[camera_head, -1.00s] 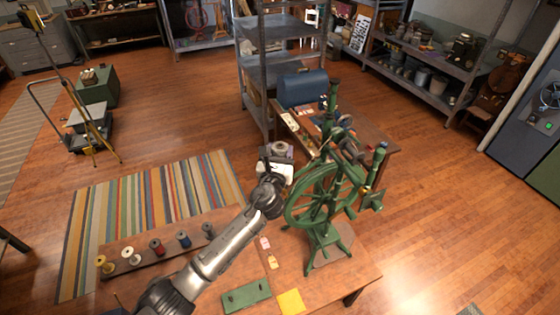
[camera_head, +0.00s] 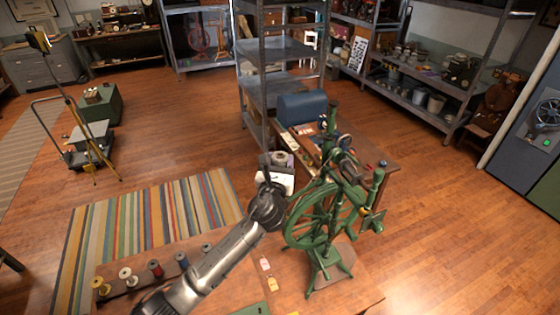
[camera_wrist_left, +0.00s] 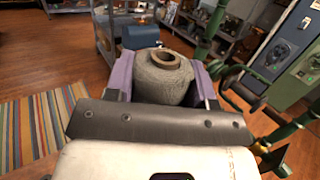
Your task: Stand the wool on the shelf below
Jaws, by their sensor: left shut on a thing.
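The wool (camera_wrist_left: 160,78) is a grey wound ball with a brown ring-shaped core on top. It is held upright between the two purple fingers of my left gripper (camera_wrist_left: 162,92) in the left wrist view. In the head view the left gripper (camera_head: 277,172) and the wool (camera_head: 280,158) are small, above floor level, left of the green spinning wheel. A grey metal shelving unit (camera_head: 278,48) with several levels stands behind the gripper. I cannot tell which of its levels is the shelf meant. My right gripper is not in view.
A green spinning wheel (camera_head: 325,215) stands on the near table (camera_head: 345,285), close to my left arm. A wooden table (camera_head: 385,170) with a blue domed case (camera_head: 300,107) stands beside the shelving. Colored spools (camera_head: 155,268) line the near left.

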